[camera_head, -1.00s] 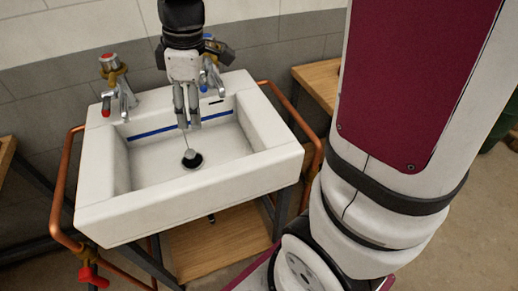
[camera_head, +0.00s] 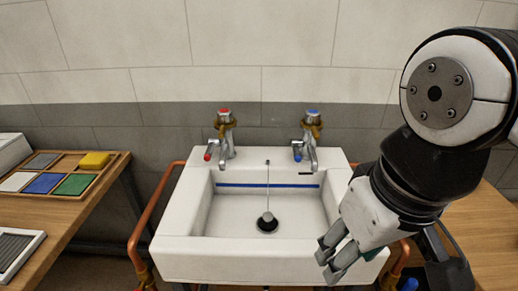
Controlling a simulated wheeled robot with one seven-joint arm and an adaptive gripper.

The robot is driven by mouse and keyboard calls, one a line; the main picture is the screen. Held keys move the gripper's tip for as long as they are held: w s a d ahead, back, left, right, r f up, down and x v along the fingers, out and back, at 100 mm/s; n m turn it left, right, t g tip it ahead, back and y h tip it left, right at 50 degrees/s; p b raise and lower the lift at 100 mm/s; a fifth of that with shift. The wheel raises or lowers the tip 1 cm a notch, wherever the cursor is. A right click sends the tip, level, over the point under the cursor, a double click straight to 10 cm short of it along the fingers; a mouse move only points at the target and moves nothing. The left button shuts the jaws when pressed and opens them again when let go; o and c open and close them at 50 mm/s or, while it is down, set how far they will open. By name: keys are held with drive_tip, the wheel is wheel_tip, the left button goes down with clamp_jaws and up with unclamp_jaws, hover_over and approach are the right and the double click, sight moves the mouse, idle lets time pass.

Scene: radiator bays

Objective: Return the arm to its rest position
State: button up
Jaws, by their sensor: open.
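My gripper (camera_head: 327,262) is at the lower right of the head view, over the front right corner of the white sink (camera_head: 180,247). Its fingers point down and to the left, apart from each other, with nothing seen between them. My arm folds up at the right side of the picture. In the sink, a dark plug (camera_head: 267,223) sits at the drain with a thin chain or rod rising from it to the back rim.
A red-marked tap (camera_head: 224,135) and a blue-marked tap (camera_head: 310,138) stand on the sink's back edge. Copper pipes (camera_head: 150,215) run beside the sink. Another wooden surface (camera_head: 485,225) is at right.

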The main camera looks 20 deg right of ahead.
wheel_tip(320, 180, up, 11)
drive_tip(key=t+p, duration=0.2)
drive_tip(key=p, duration=0.7)
drive_tip(key=shift+d, duration=0.15)
